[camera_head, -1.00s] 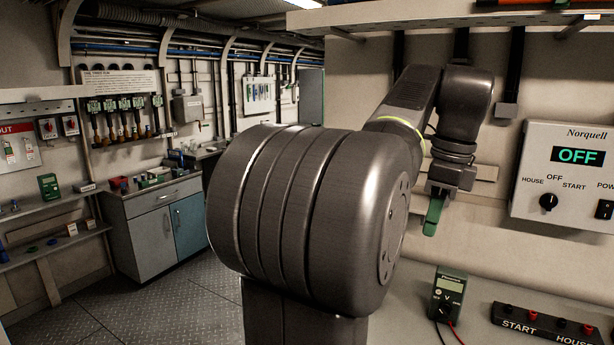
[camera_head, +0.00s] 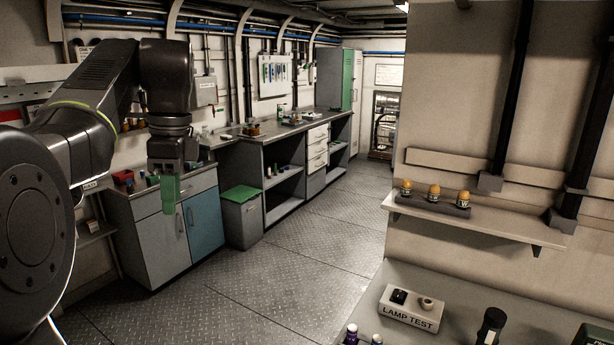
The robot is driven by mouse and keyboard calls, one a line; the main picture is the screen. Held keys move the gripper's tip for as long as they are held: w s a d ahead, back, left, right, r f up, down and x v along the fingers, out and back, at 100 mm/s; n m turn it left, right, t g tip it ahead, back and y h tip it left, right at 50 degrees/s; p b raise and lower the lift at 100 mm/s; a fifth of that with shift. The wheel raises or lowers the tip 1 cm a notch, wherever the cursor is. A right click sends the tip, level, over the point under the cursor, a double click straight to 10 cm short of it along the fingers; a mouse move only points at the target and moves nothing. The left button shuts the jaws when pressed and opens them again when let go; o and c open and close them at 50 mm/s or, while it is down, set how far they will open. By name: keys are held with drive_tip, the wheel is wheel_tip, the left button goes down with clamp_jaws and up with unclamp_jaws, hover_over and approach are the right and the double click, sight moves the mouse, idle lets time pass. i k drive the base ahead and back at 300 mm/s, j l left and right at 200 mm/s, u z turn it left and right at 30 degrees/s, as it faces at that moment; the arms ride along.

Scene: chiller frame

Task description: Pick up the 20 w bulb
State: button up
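Three small amber-yellow bulbs stand upright in a row on a dark holder (camera_head: 433,206) on the wall shelf at the right: a left bulb (camera_head: 406,188), a middle bulb (camera_head: 434,191) and a right bulb (camera_head: 464,199). Their wattage marks are too small to read, so I cannot tell which is the 20 W one. My gripper (camera_head: 170,196), with green fingers, points down at the left of the picture, well apart from the bulbs. Nothing shows in it. Its fingers overlap from this side, so its opening is hidden.
The wall shelf (camera_head: 515,232) sticks out above a bench (camera_head: 450,284) holding a lamp test box (camera_head: 411,309) and a dark cylindrical object (camera_head: 491,326). Cabinets (camera_head: 165,235) and a grey bin with a green lid (camera_head: 241,218) line the left. The floor between is clear.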

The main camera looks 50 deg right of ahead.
sight(405, 187)
drive_tip(key=i+z, duration=0.2)
drive_tip(key=i, duration=0.25)
drive_tip(key=i+j+z, duration=0.25)
drive_tip(key=i, duration=0.2)
drive_tip(key=i+j+z, duration=0.2)
drive_tip(key=i, duration=0.2)
drive_tip(key=i+l+z, duration=0.15)
drive_tip(key=z, duration=0.3)
drive_tip(key=i+z, duration=0.3)
drive_tip(key=z, duration=0.2)
drive_tip(key=i+z, duration=0.25)
drive_tip(key=z, duration=0.2)
drive_tip(key=i+j+z, duration=0.1)
drive_tip(key=i+z, duration=0.15)
drive_tip(key=z, duration=0.25)
drive_tip(key=i+l+z, duration=0.25)
drive_tip(key=i+z, duration=0.15)
drive_tip(key=i, duration=0.15)
drive_tip(key=i+l+z, duration=0.1)
drive_tip(key=i+z, duration=0.3)
drive_tip(key=i, duration=0.15)
